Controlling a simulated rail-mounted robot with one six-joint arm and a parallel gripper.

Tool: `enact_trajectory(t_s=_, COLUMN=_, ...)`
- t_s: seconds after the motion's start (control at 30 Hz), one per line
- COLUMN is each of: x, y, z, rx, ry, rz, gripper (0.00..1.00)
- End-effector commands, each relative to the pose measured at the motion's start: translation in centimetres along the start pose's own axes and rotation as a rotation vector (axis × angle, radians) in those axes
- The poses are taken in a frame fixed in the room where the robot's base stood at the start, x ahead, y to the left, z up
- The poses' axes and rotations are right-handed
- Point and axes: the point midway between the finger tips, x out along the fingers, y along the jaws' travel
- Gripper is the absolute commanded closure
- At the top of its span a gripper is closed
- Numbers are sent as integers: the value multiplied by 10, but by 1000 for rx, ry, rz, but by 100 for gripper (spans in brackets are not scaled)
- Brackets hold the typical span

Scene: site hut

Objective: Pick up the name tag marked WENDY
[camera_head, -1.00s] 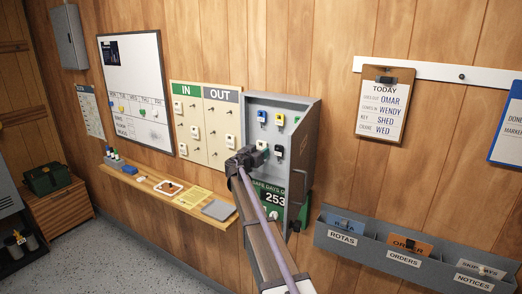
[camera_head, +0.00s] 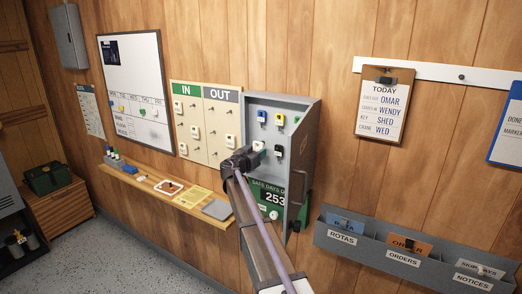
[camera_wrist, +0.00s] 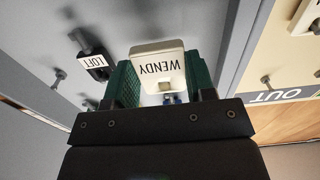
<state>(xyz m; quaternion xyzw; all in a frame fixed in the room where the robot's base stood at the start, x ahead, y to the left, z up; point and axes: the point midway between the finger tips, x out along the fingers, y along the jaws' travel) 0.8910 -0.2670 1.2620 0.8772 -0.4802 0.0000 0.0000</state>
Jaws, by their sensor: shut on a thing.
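The white name tag marked WENDY (camera_wrist: 157,68) is between the two green-padded fingers of my gripper (camera_wrist: 160,85) in the wrist view. Its lettering is upside down there. My gripper is shut on the tag. In the head view, my gripper (camera_head: 253,156) is in front of the open grey key cabinet (camera_head: 315,130), at its left side. The tag is small and partly hidden there, so its text cannot be read.
A black key tag marked LOFT (camera_wrist: 91,60) hangs close beside my gripper. Blue (camera_head: 262,117) and yellow (camera_head: 280,119) tags hang higher in the cabinet. The IN/OUT board (camera_head: 206,93) with white tags is just left. A wooden shelf (camera_head: 150,188) runs below it.

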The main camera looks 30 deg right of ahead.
Motion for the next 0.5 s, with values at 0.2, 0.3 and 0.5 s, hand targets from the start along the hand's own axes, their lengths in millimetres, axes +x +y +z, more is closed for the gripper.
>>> enact_trajectory(t_s=0.2, x=-16, y=0, z=0, rx=0, ry=0, rz=0, gripper=67)
enact_trajectory(t_s=0.3, x=-22, y=0, z=0, rx=0, ry=0, rz=-1, gripper=67)
enact_trajectory(t_s=0.5, x=-35, y=0, z=0, rx=0, ry=0, rz=0, gripper=67)
